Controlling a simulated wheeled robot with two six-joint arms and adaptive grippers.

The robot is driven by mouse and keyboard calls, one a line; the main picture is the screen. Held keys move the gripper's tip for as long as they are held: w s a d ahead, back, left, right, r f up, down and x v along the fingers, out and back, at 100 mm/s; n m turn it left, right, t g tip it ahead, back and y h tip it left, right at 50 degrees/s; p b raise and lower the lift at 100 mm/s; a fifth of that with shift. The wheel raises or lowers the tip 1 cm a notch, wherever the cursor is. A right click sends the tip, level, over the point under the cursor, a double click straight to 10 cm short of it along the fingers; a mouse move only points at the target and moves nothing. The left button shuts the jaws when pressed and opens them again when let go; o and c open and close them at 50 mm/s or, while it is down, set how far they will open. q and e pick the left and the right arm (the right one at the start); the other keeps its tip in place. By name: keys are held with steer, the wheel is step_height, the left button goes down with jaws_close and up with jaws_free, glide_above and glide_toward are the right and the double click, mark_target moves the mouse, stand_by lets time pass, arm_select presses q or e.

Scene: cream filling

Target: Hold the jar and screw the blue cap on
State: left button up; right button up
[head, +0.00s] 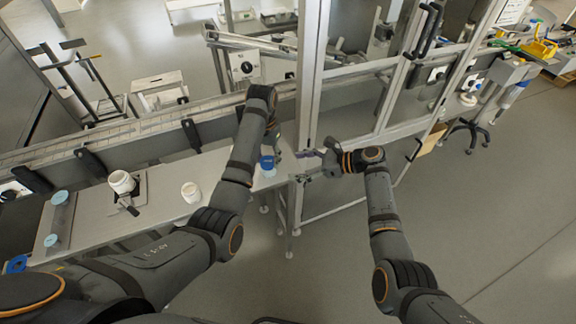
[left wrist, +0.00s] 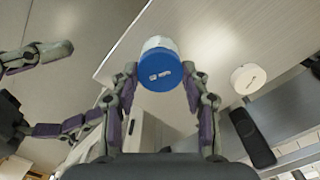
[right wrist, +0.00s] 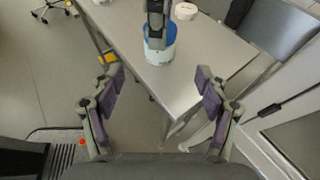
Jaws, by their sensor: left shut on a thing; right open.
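A white jar (right wrist: 158,57) with a blue cap (left wrist: 157,73) on its top stands on the table near its right end. The cap shows blue with white marks, and the jar also shows in the head view (head: 268,172). My left gripper (left wrist: 160,72) comes from above, its fingertips on both sides of the cap, shut on it. Whether the cap is screwed tight cannot be told. My right gripper (right wrist: 160,85) is open and empty, to the right of the jar beyond the table edge in the head view (head: 308,165).
Blue round pieces (head: 59,197) lie at the far left. A conveyor (head: 140,135) runs behind the table. A metal frame (head: 315,70) rises behind my right gripper.

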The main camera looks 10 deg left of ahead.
mark_target(272, 167)
steer(key=x, duration=0.9)
steer(key=shift+a+f, duration=0.1)
steer(key=shift+a, duration=0.2)
steer(key=shift+a+f, duration=0.35)
steer(key=shift+a, duration=0.3)
steer(key=c, duration=1.2)
arm_select(q)
steer(key=o, duration=0.6)
arm_select(e)
steer(key=shift+c, duration=1)
arm_select(q)
jaws_close()
steer(key=m, duration=0.5)
steer(key=shift+m, duration=0.4)
